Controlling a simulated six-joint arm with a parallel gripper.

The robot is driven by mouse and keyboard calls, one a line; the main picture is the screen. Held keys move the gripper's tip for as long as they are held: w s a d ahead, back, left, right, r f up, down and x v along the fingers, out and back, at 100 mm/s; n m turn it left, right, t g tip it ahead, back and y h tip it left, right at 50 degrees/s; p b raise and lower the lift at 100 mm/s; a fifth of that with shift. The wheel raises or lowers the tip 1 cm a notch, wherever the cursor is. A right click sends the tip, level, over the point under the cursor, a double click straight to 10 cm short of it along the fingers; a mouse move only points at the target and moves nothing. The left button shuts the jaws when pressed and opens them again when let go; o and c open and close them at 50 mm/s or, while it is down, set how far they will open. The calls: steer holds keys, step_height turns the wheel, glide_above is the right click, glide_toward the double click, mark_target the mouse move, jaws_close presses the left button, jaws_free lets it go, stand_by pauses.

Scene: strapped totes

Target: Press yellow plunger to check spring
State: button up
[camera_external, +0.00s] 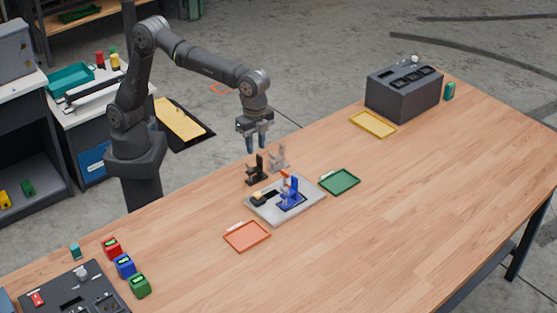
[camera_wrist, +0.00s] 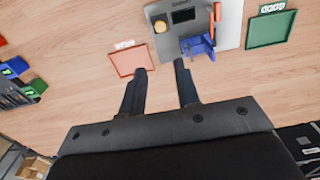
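The yellow plunger (camera_external: 257,198) is a small round knob on the left part of a light grey fixture plate (camera_external: 262,213). It also shows in the wrist view (camera_wrist: 160,27), near the top. A blue clamp (camera_external: 291,196) with an orange handle (camera_external: 284,180) stands on the same plate, also seen in the wrist view as the blue part (camera_wrist: 197,47). My gripper (camera_external: 257,149) is above the table, behind the plate, pointing down. In the wrist view its two fingers (camera_wrist: 160,82) are apart with nothing between them.
A dark box (camera_external: 404,95) and a yellow tray (camera_external: 373,124) are at back right. Coloured blocks (camera_external: 125,266) are front left. The right tabletop is clear.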

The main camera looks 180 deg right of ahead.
jaws_close()
stand_by(1.2)
